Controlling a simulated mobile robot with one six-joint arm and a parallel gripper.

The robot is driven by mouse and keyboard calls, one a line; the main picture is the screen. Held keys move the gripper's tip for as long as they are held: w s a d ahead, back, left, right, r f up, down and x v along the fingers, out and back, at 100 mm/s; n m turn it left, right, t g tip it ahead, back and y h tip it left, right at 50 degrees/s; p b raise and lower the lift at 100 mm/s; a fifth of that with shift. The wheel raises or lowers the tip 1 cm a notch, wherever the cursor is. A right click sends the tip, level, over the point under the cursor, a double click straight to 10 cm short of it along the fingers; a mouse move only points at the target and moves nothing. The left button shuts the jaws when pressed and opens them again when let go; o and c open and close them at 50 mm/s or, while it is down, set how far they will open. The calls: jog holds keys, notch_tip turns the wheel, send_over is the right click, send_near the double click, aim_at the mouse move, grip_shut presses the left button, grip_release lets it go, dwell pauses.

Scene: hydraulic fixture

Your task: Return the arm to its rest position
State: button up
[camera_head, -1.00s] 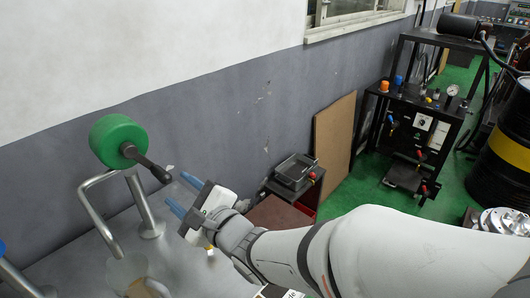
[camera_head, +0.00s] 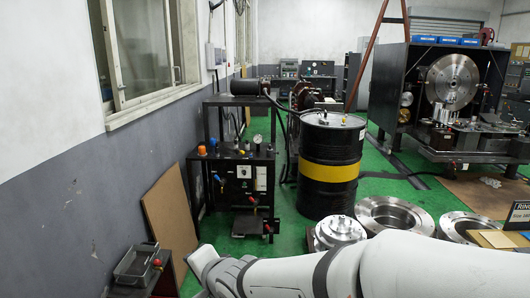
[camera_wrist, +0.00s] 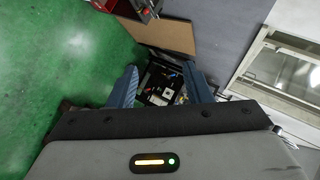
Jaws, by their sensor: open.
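My gripper (camera_wrist: 162,90) shows in the wrist view with its two blue fingers spread apart and nothing between them. Beyond the gap, a black hydraulic fixture (camera_wrist: 160,82) with small coloured fittings stands some way off. In the head view my arm reaches in from the lower right toward the lower middle; its fingers are out of sight there. The black fixture (camera_head: 236,170) stands on the green floor past my arm, with a gauge and orange, blue and red knobs.
A black drum with a yellow band (camera_head: 328,165) stands right of the fixture. Metal flanges (camera_head: 395,214) lie beyond my arm. A brown board (camera_head: 170,212) leans on the wall, near a dark tray (camera_head: 135,264). Green floor (camera_head: 240,245) is open before the fixture.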

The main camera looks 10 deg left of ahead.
jog(key=w+d+f+n+h, duration=0.1)
jog(key=w+d+h, duration=0.25)
jog(key=d, duration=1.05)
jog(key=s+d+f+n+g+h, duration=0.1)
jog(key=s+d+n+g+h, duration=0.1)
jog(key=s+d, duration=0.4)
jog(key=s+d+f+n+g+h, duration=0.1)
jog(key=s+d+n+g+h, duration=0.2)
jog(key=s+d, duration=0.4)
jog(key=d, duration=0.8)
jog(key=shift+s+d+f, duration=0.2)
jog(key=shift+s+f, duration=0.1)
jog(key=shift+f, duration=0.05)
jog(key=shift+c, duration=1)
jog(key=shift+a, duration=0.1)
